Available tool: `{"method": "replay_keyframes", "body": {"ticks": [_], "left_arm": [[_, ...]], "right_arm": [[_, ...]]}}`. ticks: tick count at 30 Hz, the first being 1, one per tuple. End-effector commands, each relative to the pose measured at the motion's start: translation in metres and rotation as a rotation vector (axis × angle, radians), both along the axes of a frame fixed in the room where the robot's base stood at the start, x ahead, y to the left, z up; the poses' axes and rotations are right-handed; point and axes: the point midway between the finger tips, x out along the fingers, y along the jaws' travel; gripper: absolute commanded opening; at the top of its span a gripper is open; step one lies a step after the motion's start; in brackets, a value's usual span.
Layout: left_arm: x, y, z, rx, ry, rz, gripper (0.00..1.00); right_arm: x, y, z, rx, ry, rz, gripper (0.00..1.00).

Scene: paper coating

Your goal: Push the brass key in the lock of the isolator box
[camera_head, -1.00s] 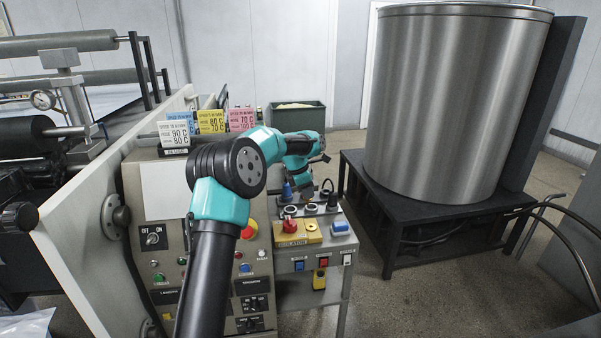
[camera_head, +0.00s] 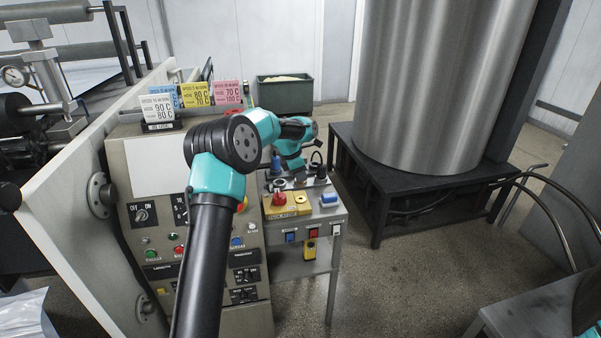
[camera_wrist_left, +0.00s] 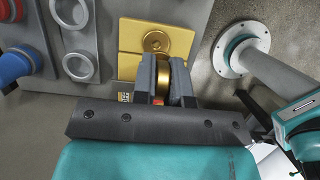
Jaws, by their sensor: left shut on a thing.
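The yellow isolator box (camera_head: 288,212) stands on the small grey panel table, with a red knob (camera_head: 279,199) at its left and a round brass lock (camera_head: 300,198) at its right. In the left wrist view the lock (camera_wrist_left: 155,41) shows as a brass disc on the yellow plate. My left gripper (camera_wrist_left: 166,82) is shut on the brass key (camera_wrist_left: 179,75), whose rounded edge shows between the fingers. The gripper is over the yellow plate, just in front of the lock in that view. The key's tip is hidden, so I cannot tell whether it touches the lock.
Blue and grey round connectors (camera_wrist_left: 75,66) stand close beside the box. The large control panel (camera_head: 140,165) is at the left, and a big steel drum (camera_head: 440,90) on a black stand is at the right.

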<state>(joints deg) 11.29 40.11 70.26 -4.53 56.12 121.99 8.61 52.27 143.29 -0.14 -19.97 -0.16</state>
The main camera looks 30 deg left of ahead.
Motion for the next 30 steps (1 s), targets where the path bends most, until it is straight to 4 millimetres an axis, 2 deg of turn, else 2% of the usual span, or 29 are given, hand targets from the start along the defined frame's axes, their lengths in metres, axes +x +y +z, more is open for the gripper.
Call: {"method": "replay_keyframes", "body": {"ticks": [15,30], "left_arm": [[0.000,0.000,-0.037,0.000,0.000,0.000,0.00],[0.000,0.000,-0.041,0.001,-0.001,0.000,0.00]], "right_arm": [[0.000,0.000,0.000,0.000,0.000,0.000,0.43],[0.000,0.000,0.000,0.000,0.000,0.000,0.43]]}}
